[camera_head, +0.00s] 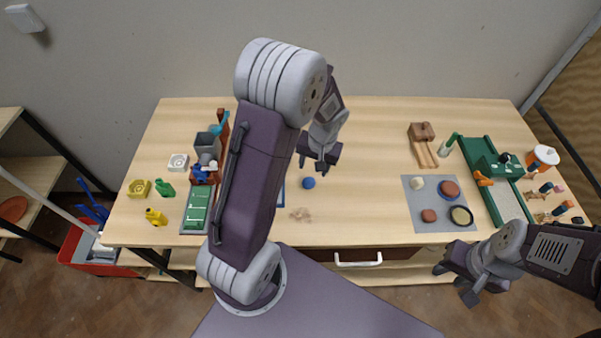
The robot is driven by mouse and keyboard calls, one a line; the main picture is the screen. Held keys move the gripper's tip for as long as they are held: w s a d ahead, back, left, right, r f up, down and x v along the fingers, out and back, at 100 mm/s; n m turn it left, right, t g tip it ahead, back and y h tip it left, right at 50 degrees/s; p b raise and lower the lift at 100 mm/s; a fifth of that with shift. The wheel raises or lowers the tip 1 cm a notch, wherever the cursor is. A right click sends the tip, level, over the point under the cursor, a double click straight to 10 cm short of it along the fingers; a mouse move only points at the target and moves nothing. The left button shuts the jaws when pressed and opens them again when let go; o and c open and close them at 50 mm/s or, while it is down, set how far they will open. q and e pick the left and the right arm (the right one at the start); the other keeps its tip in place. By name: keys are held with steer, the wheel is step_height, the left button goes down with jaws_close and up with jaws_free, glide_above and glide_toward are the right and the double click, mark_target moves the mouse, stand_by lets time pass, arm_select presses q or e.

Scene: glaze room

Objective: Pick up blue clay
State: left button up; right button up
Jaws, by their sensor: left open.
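The blue clay (308,183) is a small round blue lump on the wooden table, near the middle. My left gripper (314,166) is open, pointing down just behind the blue clay in the picture. Its fingers look apart from the clay, though the exact height above the table is hard to tell. My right gripper (454,285) is at the lower right, in front of the table's front edge. Its fingers are apart with nothing seen between them.
A grey mat (411,204) with several round lumps lies right of centre. A green tray (478,153) and small figures are farther right. A green board (197,208), a grey pot (206,145) and small coloured pieces stand left. Table behind my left gripper is clear.

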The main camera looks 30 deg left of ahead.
mark_target(308, 185)
arm_select(q)
steer(key=f+b, duration=0.1)
steer(key=f, duration=0.1)
steer(key=f+b, duration=0.1)
steer(key=shift+s+a+f+b, duration=0.25)
steer(key=shift+a+f+b, duration=0.05)
steer(key=shift+f, duration=0.05)
steer(key=f+b, duration=0.2)
steer(key=f, duration=0.1)
steer(key=f+b, duration=0.2)
steer(key=shift+w+a+f, duration=0.1)
steer(key=shift+w+a, duration=0.1)
steer(key=shift+w, duration=0.15)
steer(key=shift+s+a, duration=0.1)
arm_select(e)
step_height(308, 185, down, 6)
steer(key=shift+d, duration=0.25)
arm_select(q)
steer(key=shift+c, duration=0.4)
steer(key=c, duration=0.4)
arm_select(e)
steer(key=shift+w, duration=0.1)
arm_select(q)
steer(key=shift+c, duration=0.3)
